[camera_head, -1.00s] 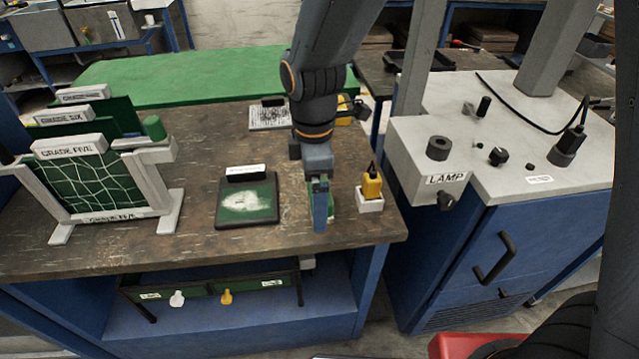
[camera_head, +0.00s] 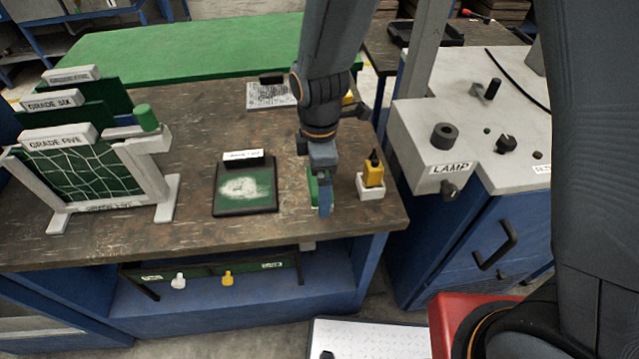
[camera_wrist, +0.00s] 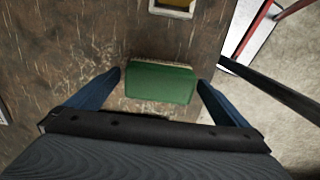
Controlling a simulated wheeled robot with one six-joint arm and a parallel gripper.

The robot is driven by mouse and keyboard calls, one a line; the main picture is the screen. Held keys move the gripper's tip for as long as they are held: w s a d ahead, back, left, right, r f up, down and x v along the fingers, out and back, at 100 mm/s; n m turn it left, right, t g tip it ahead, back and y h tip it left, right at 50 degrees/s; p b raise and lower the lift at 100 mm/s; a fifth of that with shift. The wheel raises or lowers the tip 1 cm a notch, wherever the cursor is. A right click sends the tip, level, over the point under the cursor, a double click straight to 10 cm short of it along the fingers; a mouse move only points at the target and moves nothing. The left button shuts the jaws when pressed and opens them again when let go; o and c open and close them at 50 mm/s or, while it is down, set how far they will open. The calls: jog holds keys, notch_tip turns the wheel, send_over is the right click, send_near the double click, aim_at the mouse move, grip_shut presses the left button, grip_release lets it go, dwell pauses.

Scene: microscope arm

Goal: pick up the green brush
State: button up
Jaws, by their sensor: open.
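The green brush (camera_wrist: 160,83) lies on the brown worktop in the wrist view, with a pale strip along its far edge. My gripper (camera_wrist: 160,85) is open, with one blue finger on each side of the brush. There the green brush (camera_head: 312,190) is mostly hidden behind the fingers, with only a sliver of green showing.
A yellow bottle (camera_head: 373,170) in a white holder (camera_head: 370,188) stands close to the right of my gripper. A dark-framed pad (camera_head: 245,190) lies to its left. A white rack (camera_head: 165,190) with green boards stands further left. The worktop's front edge (camera_head: 200,253) is close.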

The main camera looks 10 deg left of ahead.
jog(key=shift+f, duration=0.9)
jog(key=c, duration=1.2)
jog(key=shift+r, duration=0.1)
jog(key=shift+r+b, duration=1.05)
jog(key=shift+r, duration=3.9)
jog(key=o, duration=0.5)
jog(key=c, duration=0.3)
